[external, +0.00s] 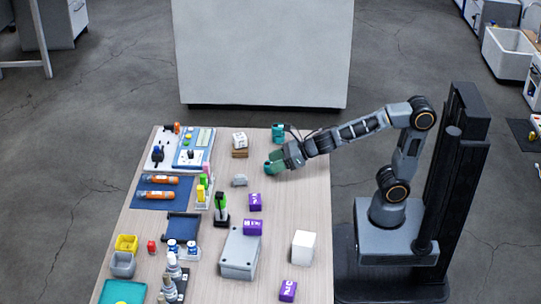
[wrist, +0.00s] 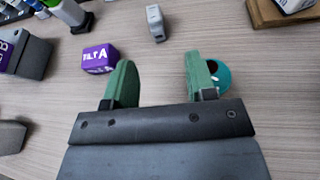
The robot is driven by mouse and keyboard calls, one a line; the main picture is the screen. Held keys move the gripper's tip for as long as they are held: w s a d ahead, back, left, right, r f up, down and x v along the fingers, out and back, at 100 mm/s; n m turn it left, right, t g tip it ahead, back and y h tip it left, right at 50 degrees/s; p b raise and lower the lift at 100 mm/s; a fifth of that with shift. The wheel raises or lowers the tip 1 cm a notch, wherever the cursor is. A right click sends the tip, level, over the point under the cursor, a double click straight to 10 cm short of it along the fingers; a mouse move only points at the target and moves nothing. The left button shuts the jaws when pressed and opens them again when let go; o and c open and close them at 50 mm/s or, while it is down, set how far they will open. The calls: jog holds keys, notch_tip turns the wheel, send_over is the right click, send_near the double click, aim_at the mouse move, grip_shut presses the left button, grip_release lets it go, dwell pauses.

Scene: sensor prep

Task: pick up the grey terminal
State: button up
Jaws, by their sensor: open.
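The grey terminal, a small light-grey block (external: 240,180), lies on the table (external: 310,215) left of and slightly below my gripper in the external view. In the wrist view the grey terminal (wrist: 156,23) is at the top middle, beyond the fingertips and roughly in line with the gap between them. My gripper (external: 274,161) is open and empty, with green fingers, over the right part of the table. In the wrist view my gripper (wrist: 160,78) shows both fingers apart, with bare table between them.
A teal round object (wrist: 222,76) is partly hidden behind the right finger. A purple block (wrist: 100,58) lies beyond the left finger. A wooden block (external: 240,154) bears a white cube (external: 239,140). A grey box (external: 232,268) with a purple block stands nearer the front.

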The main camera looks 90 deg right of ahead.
jog(key=shift+w+a+f+n, duration=0.25)
jog(key=shift+w+f+n, duration=0.05)
jog(key=shift+f+n, duration=0.15)
jog(key=b, duration=0.3)
send_near(237, 177)
jog(key=shift+y, duration=0.3)
jog(key=w+f, duration=0.3)
jog(key=shift+d, duration=0.1)
jog(key=shift+r+b+x, duration=0.1)
jog(key=shift+b+x, duration=0.35)
jog(key=shift+x, duration=1.2)
jog(key=shift+r+b+x, duration=0.15)
jog(key=shift+b+x, duration=0.25)
jog(key=shift+x, duration=1.2)
grip_shut()
jog(key=shift+r, duration=0.1)
